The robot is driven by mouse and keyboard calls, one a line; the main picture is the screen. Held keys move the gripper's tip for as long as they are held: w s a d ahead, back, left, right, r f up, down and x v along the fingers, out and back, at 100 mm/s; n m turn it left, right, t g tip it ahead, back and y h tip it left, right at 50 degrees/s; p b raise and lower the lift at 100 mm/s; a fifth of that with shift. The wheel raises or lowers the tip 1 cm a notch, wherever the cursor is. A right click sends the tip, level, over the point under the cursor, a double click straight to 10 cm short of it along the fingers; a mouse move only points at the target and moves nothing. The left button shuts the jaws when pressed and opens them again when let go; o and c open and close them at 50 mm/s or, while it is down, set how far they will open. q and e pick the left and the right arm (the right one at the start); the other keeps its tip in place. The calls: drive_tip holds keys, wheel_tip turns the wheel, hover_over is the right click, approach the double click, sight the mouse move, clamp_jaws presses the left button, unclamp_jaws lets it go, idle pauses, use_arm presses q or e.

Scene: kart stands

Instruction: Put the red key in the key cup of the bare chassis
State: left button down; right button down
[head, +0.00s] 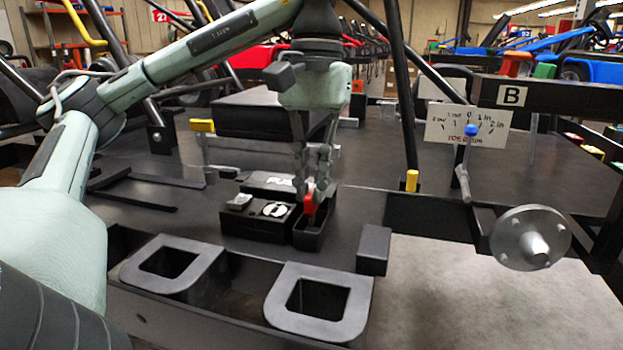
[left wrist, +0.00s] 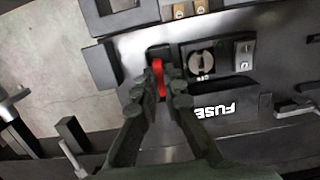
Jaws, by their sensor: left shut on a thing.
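The red key (head: 310,204) is between the fingers of my left gripper (head: 316,190), which is shut on it. The key points down at the opening of the small black key cup (head: 313,238) on the dark chassis floor (head: 360,205). In the left wrist view the red key (left wrist: 158,80) stands at the fingertips (left wrist: 166,88), over the dark cup. I cannot tell how deep its lower end is or whether it touches the cup. My right gripper is not in view.
A black box with a round slotted switch (head: 276,210) and a FUSE block (head: 272,182) sit directly left of the cup. Two square-holed black brackets (head: 320,277) are in front. A blue-knobbed lever (head: 470,131) and a wheel hub (head: 530,237) are at right.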

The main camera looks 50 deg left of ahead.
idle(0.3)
use_arm(q)
drive_tip(key=c, duration=1.6)
unclamp_jaws()
drive_tip(key=shift+o, duration=0.2)
wheel_tip(320, 180, up, 12)
drive_tip(key=w, duration=0.1)
drive_tip(key=shift+w+a, duration=0.15)
drive_tip(key=shift+a, duration=0.2)
drive_tip(key=shift+f, duration=0.1)
